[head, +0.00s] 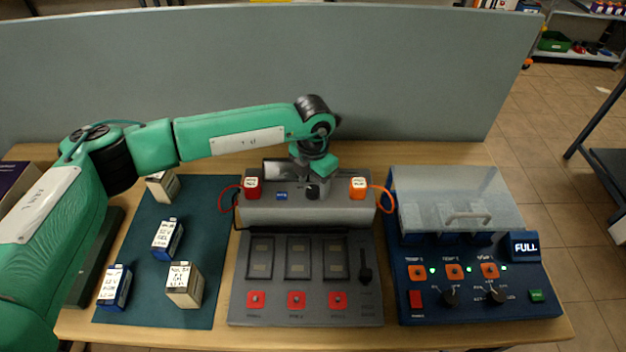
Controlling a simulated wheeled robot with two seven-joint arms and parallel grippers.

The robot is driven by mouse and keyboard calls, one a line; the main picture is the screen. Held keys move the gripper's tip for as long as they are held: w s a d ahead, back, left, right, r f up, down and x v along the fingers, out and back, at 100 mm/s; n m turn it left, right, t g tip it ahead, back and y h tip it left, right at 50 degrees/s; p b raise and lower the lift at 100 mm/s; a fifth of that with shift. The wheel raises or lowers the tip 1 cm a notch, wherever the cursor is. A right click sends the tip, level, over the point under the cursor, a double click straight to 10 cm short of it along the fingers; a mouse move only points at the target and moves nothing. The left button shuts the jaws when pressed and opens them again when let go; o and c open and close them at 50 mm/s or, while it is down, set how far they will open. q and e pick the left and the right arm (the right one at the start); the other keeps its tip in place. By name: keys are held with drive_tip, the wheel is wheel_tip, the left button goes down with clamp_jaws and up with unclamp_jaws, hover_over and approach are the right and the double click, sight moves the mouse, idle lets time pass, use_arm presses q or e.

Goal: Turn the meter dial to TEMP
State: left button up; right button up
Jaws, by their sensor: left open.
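The meter is the raised back part of a grey test unit (270,214), between a red clip and an orange clip. A small dark dial (312,193) shows on its top, right of a blue label. Its pointer and the TEMP mark are too small to read. My left gripper (313,180) is open and points down right at the dial, hiding part of it and of the meter's display (278,171). I cannot tell whether the fingers touch the dial. My right gripper is not in view.
Red (253,188) and orange (358,188) clips with looped leads flank the dial. Several labelled batteries stand on a teal mat (205,215) at left. A blue charger (480,300) with a clear lid (455,195) stands at right. A grey partition (420,80) rises behind.

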use_arm(q)
drive_tip(key=shift+f, duration=0.8)
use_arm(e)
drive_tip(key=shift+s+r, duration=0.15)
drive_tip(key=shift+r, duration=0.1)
